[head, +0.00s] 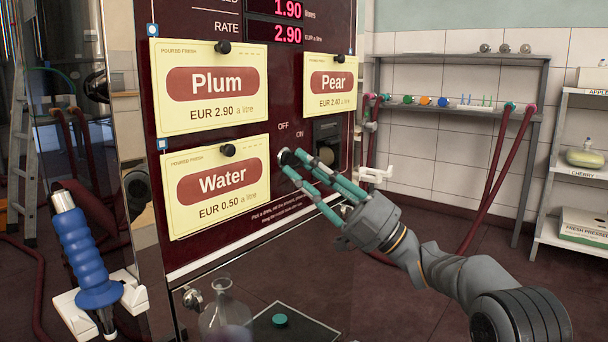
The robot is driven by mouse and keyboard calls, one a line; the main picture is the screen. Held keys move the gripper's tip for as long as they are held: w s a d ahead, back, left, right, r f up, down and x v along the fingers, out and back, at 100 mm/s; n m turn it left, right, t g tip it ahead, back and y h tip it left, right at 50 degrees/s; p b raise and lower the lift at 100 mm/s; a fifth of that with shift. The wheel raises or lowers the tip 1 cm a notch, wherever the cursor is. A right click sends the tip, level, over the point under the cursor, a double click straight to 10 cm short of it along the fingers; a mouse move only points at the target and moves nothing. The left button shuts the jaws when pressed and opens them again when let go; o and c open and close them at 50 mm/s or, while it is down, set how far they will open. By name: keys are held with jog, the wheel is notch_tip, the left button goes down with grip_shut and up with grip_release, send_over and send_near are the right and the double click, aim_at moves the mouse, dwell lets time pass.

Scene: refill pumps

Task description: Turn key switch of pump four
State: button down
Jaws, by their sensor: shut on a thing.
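The pump (225,245) has a dark red front panel. White OFF and ON marks stand on its right side, beside a dark recessed box (327,132). My gripper (290,158) reaches in from the lower right, its green-and-grey fingers just below these marks. I cannot tell which way the switch is turned. No pump number is readable.
Plum (212,88), Pear (330,85) and Water (219,187) price cards hang on the panel. A blue-handled nozzle (85,250) is at the left. A glass flask (225,312) stands below. Shelves (460,118) and red hoses are behind my arm.

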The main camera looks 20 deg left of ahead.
jog(key=n+g+h+p, duration=0.1)
jog(key=n+g+p, duration=0.1)
jog(key=n+p, duration=0.1)
jog(key=n+g+h+p, duration=0.2)
jog(key=n+g+p, duration=0.1)
jog(key=n+p, duration=0.1)
jog(key=r+n+g+h+p, duration=0.1)
jog(key=n+g+h+p, duration=0.1)
jog(key=n+p, duration=0.2)
jog(key=shift+w+r+n, duration=0.1)
jog(key=shift+n, duration=0.7)
jog(key=shift+h+p, duration=0.3)
jog(key=shift+p, duration=0.1)
jog(key=c, duration=1.6)
grip_release()
jog(key=shift+s+a, duration=0.1)
jog(key=shift+s, duration=0.1)
jog(key=shift+o, duration=0.8)
jog(key=shift+w, duration=0.2)
jog(key=shift+d, duration=0.2)
